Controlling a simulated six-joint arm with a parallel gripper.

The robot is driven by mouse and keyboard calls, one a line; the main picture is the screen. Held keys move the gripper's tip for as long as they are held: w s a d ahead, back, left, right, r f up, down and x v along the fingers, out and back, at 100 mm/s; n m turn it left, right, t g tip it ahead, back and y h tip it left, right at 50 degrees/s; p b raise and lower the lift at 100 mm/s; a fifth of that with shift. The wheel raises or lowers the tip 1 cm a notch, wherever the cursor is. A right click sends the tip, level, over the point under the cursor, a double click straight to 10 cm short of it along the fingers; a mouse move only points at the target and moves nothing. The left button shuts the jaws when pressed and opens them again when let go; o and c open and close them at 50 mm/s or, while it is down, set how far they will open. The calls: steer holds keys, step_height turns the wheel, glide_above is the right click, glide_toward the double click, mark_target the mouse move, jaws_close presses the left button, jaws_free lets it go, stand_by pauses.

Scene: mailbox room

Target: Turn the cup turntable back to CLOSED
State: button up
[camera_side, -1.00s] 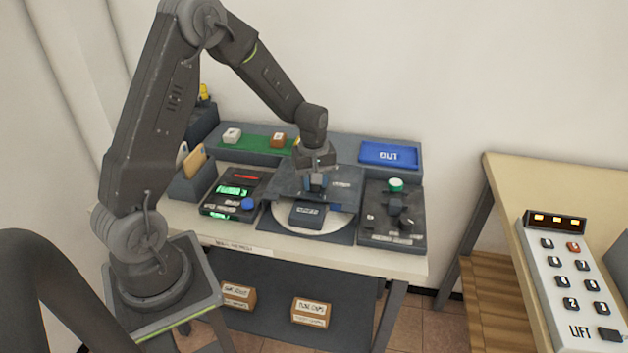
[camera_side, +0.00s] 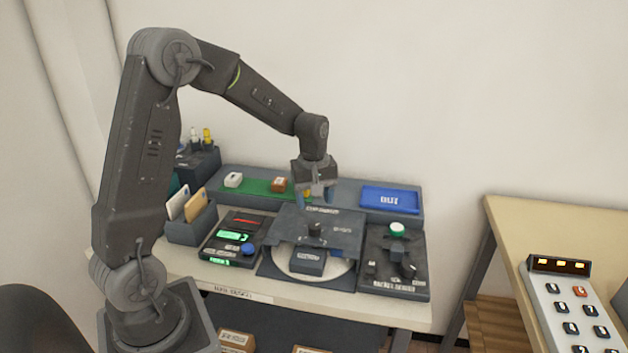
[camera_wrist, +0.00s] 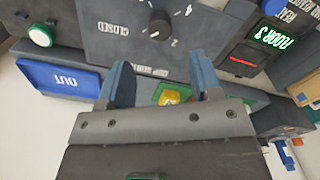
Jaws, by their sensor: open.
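The cup turntable (camera_side: 290,268) is a dark panel over a pale disc that shows at its front, with a dark labelled block on the disc. Its black knob (camera_side: 316,230) stands on the panel. In the wrist view the knob (camera_wrist: 158,25) sits among the printed CLOSED (camera_wrist: 112,28), 1 and 2 marks. A small white mark shows on the knob, but I cannot tell surely where it points. My gripper (camera_side: 318,196) is above and behind the knob, apart from it. Its blue fingers (camera_wrist: 162,82) are open, with nothing held between them.
A blue OUT tray (camera_side: 390,199) is at the back right. A dark unit with lit green displays (camera_side: 232,237) is on the left, beside envelopes in a holder (camera_side: 190,225). A green strip (camera_side: 252,188) carries small blocks.

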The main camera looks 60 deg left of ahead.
steer(key=shift+r, duration=2.7)
steer(key=shift+s, duration=0.1)
steer(key=s+d+r+m+t, duration=0.2)
steer(key=s+d+r+m, duration=0.2)
steer(key=s+d+m, duration=0.3)
steer(key=s+d+r+m+t, duration=0.3)
steer(key=s+d+m, duration=0.4)
steer(key=s, duration=0.5)
steer(key=shift+s+d+r, duration=0.15)
steer(key=shift+d+r, duration=0.3)
steer(key=shift+d, duration=0.1)
